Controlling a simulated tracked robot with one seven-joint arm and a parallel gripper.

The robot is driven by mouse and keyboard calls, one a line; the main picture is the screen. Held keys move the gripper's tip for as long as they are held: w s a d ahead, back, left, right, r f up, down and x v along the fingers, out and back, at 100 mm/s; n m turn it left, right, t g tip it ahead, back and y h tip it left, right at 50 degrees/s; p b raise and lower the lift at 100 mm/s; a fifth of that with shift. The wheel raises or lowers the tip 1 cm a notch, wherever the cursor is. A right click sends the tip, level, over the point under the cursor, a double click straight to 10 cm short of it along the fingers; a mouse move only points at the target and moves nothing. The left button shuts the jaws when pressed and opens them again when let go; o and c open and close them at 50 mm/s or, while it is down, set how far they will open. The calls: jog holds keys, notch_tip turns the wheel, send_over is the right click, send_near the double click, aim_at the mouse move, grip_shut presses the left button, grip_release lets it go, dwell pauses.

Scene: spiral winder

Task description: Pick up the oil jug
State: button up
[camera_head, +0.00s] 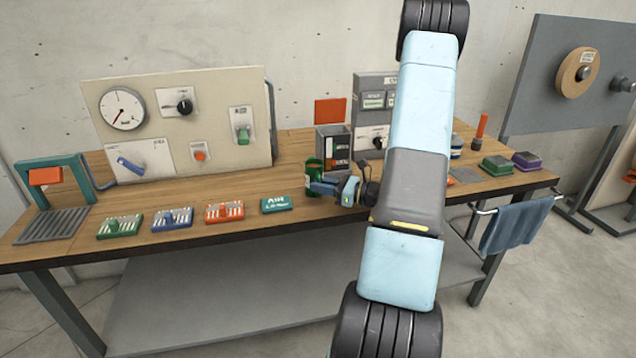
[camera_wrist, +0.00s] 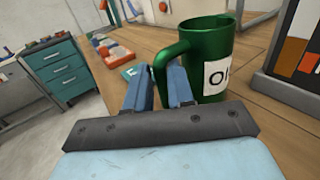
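The oil jug (camera_wrist: 207,55) is a green cup-shaped vessel with a white label reading "OI", partly cut off, in the wrist view. In the head view the jug (camera_head: 313,173) stands on the workbench, partly behind my gripper (camera_head: 327,186). In the wrist view the two blue fingers of my gripper (camera_wrist: 160,85) stand on either side of the jug's handle, which fills the narrow gap between them. The fingers look shut on the handle. The jug looks upright; its base is partly hidden by the right finger and the gripper's front plate.
A grey box with dark and orange items (camera_head: 333,150) stands close to the right of the jug. A teal block (camera_head: 275,205) and several coloured blocks lie to the left on the workbench (camera_head: 250,226). A gauge panel (camera_head: 218,105) stands behind them.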

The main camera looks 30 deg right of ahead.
jog(key=shift+w+a, duration=0.25)
grip_shut()
jog(key=shift+r, duration=0.1)
dwell(0.4)
jog(key=shift+r, duration=0.6)
jog(key=s+d+r, duration=0.6)
jog(key=s+r, duration=0.5)
jog(key=s, duration=0.1)
jog(key=shift+s+r, duration=0.35)
jog(key=shift+s, duration=0.05)
